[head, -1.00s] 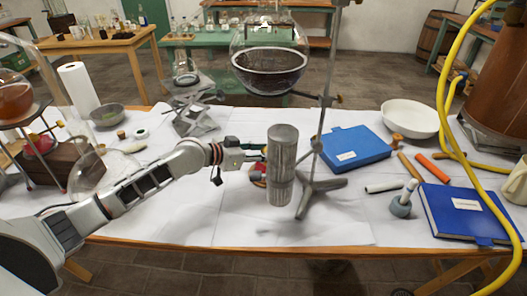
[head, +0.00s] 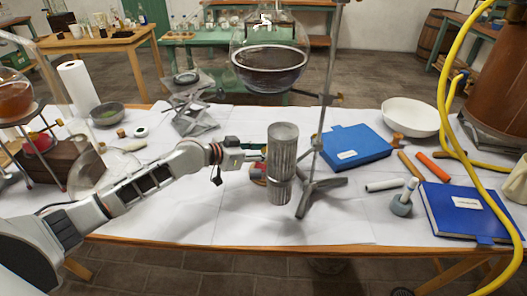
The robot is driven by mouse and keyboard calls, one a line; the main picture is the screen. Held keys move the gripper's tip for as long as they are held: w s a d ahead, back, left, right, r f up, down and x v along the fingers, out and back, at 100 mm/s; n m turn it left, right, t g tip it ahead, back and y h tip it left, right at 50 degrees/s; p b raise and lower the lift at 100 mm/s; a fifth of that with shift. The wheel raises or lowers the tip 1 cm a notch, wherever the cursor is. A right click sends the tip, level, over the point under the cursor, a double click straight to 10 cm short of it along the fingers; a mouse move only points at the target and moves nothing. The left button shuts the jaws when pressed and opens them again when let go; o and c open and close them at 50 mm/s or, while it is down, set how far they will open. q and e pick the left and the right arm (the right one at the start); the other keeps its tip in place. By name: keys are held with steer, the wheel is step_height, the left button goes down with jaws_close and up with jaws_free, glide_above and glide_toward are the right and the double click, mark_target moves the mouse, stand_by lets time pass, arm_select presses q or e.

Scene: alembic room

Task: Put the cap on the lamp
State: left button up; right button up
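My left gripper (head: 256,154) reaches in from the left, over the middle of the white-covered table. Its fingertips are partly hidden behind a ridged metal cylinder, so I cannot tell whether they are open or hold a cap. A small object with red and dark parts (head: 258,173), possibly the lamp, sits just below the fingertips. It is partly hidden by the cylinder. I cannot make out a cap for certain. My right gripper is not in view.
The ridged metal cylinder (head: 281,165) stands upright in front of the fingertips. A stand (head: 321,185) with a round flask (head: 270,66) is close on the right. Blue books (head: 354,147), a white bowl (head: 410,118) and a yellow hose (head: 449,120) are farther right. The table's front middle is clear.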

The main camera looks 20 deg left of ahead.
arm_select(q)
steer(key=o, duration=0.3)
steer(key=shift+o, duration=0.2)
steer(key=v, duration=1.2)
